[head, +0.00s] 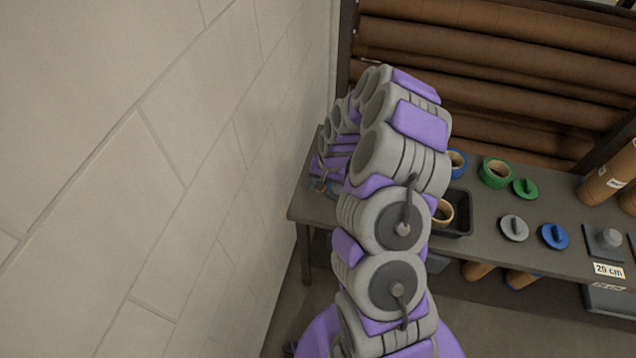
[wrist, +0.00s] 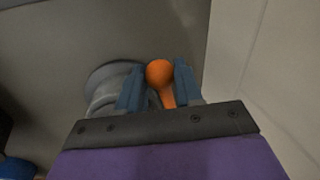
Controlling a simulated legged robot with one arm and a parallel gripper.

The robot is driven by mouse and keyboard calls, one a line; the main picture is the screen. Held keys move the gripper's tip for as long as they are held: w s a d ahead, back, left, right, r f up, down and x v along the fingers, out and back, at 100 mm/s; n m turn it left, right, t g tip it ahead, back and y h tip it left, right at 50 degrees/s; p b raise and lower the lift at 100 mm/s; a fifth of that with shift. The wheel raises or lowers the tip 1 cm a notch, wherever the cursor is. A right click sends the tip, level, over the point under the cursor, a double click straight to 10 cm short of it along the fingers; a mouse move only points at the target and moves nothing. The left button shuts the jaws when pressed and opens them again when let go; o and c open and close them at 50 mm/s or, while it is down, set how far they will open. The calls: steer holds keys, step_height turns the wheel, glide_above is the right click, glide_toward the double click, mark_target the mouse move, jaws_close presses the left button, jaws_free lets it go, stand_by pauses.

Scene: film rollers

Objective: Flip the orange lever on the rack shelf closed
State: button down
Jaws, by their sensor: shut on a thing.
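The orange lever (wrist: 160,74) shows in the wrist view as a round orange knob on a short orange stem. It sits between the two blue-grey fingers of my gripper (wrist: 159,84), which are shut on it. A grey round body (wrist: 108,84) stands just left of the fingers, partly hidden by them; I cannot see how the lever joins it. In the head view my purple and grey arm reaches down to the left end of the rack shelf (head: 475,205). There my gripper (head: 320,185) is mostly hidden by the arm, and the lever cannot be made out.
A pale block wall (head: 150,150) stands close on the left of my arm. On the shelf are a black tray (head: 463,215) with a tape roll, a green tape roll (head: 496,172), and grey (head: 514,228) and blue (head: 555,236) discs. Brown rolls (head: 500,60) lie behind.

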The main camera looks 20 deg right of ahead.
steer(key=c, duration=1.2)
jaws_free()
steer(key=shift+d, duration=0.1)
steer(key=o, duration=0.4)
steer(key=shift+d, duration=0.15)
steer(key=shift+o, duration=0.2)
steer(key=shift+r, duration=0.3)
steer(key=s+d+r+p, duration=0.1)
steer(key=d+r+p, duration=0.1)
steer(key=r, duration=1.4)
steer(key=shift+s+d+r, duration=0.15)
steer(key=shift+s+d, duration=0.2)
steer(key=shift+d, duration=0.15)
